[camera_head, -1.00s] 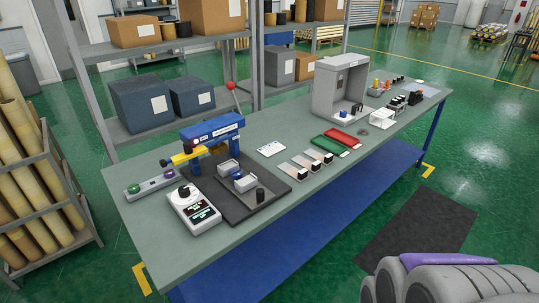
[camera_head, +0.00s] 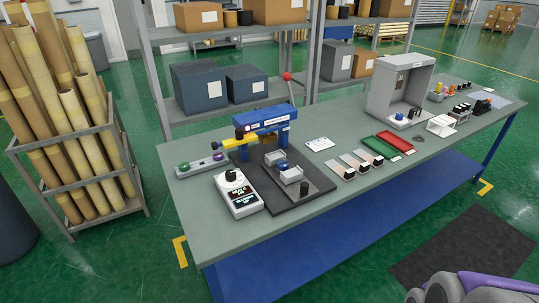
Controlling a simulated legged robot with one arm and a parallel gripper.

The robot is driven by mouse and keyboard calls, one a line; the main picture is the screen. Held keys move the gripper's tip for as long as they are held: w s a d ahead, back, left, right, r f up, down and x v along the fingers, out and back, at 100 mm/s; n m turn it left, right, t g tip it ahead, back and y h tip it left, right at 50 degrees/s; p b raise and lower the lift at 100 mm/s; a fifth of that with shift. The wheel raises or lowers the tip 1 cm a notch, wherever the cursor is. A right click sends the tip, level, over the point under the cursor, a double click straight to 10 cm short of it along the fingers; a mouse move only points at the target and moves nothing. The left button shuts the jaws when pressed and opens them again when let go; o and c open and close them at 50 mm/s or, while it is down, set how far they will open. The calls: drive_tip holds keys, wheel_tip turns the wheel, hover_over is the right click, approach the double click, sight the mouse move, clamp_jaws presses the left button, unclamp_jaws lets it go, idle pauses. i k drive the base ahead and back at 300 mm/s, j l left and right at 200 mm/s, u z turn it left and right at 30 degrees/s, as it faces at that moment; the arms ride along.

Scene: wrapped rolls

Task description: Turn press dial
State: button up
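The dial is a black knob (camera_head: 232,176) on top of a white control box (camera_head: 239,200) with a dark display on its front. The box sits on the green-grey workbench at the left front corner of the press. The blue press (camera_head: 263,125) has a red-balled lever (camera_head: 287,76) and stands on a dark base plate (camera_head: 312,188). A yellow and black piece sticks out from its left side. A grey and purple part, likely of my arm, shows at the lower right corner, far from the dial. I see no gripper fingertips.
A grey button strip (camera_head: 203,163) lies left of the press. Small trays, a red bin (camera_head: 395,141) and a grey booth (camera_head: 415,75) stand further right on the workbench (camera_head: 200,230). A rack of tan rolls (camera_head: 60,110) stands left. Floor in front is clear around a dark mat.

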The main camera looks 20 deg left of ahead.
sight(230, 174)
drive_tip(key=i+j, duration=0.2)
drive_tip(key=j, duration=0.15)
drive_tip(key=i+j, duration=0.15)
drive_tip(key=j, duration=0.2)
drive_tip(key=i+j, duration=0.2)
drive_tip(key=j, duration=0.15)
drive_tip(key=i+l+u, duration=0.2)
drive_tip(key=l, duration=0.25)
drive_tip(key=l+u, duration=0.2)
drive_tip(key=l, duration=0.2)
drive_tip(key=u, duration=1.65)
drive_tip(key=l, duration=0.05)
